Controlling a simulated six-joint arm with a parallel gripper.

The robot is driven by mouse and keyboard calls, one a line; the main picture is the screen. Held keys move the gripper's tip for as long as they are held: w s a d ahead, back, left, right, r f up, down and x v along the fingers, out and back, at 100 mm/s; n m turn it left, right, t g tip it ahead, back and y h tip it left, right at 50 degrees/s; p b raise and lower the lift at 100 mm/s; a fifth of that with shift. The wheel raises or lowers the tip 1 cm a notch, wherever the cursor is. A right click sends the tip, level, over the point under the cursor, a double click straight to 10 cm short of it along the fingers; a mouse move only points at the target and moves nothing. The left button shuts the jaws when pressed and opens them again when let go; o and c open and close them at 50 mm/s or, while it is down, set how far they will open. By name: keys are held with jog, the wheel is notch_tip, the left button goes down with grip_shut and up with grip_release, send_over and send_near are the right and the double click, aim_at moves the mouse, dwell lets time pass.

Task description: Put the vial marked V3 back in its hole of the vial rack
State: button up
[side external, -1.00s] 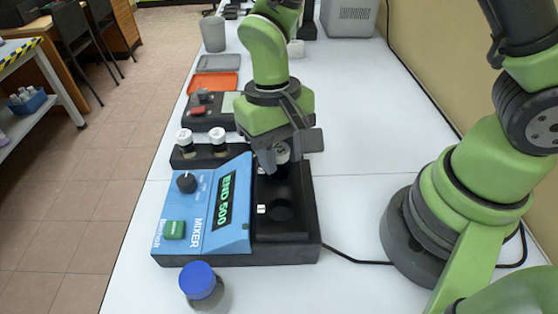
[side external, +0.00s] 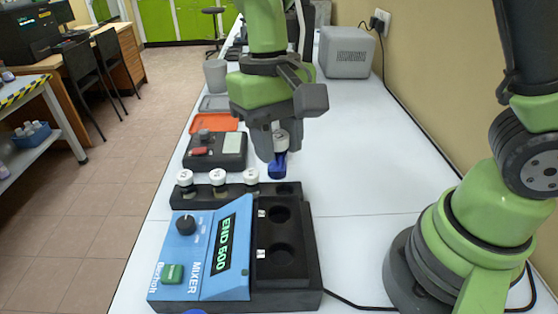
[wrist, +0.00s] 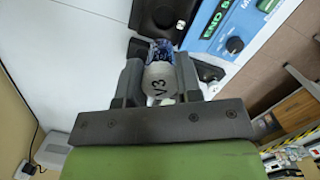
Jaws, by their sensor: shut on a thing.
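The vial marked V3 (wrist: 160,82) has a white cap with black lettering and a blue body. My gripper (wrist: 158,72) is shut on it around the cap. In the side view my gripper (side external: 272,148) holds the vial (side external: 278,165) upright, in the air above and behind the right end of the vial rack (side external: 268,201). The black rack holds three white-capped vials in a row. The hole at its right end (side external: 285,189) is empty and lies a little below the held vial in the picture.
The blue and black mixer (side external: 212,250) stands in front of the rack, its display reading END 500. Its two wells (side external: 281,214) are empty.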

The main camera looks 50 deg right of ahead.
jog(key=shift+w+d+f, duration=0.95)
jog(key=shift+d+f, duration=0.4)
jog(key=shift+f, duration=0.75)
jog(key=shift+w+d+f, duration=1)
jog(key=shift+d+f, duration=0.4)
jog(key=shift+f, duration=0.65)
jog(key=shift+w+d+f, duration=0.95)
jog(key=shift+d+f, duration=0.4)
jog(key=shift+f, duration=0.75)
jog(key=shift+f, duration=1.25)
jog(key=o, duration=1.4)
jog(key=shift+r, duration=3.55)
